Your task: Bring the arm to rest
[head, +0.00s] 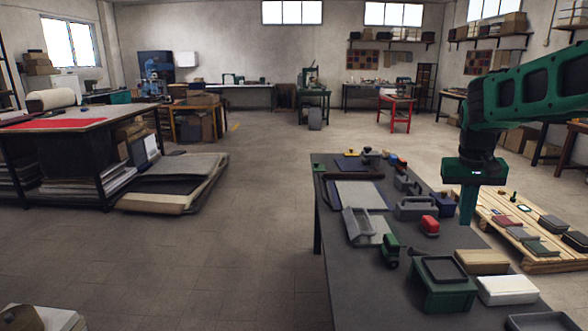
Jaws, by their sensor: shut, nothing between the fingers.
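My gripper (467,218) hangs from my green and black arm, which comes in from the right edge of the head view. It points straight down over the right side of the dark worktable (335,262). The fingers look closed together and hold nothing. A red object (430,226) lies on the table just left of the fingertips. Whether the fingertips touch anything below cannot be told from this view.
A wooden pallet (492,207) with flat items stands right.

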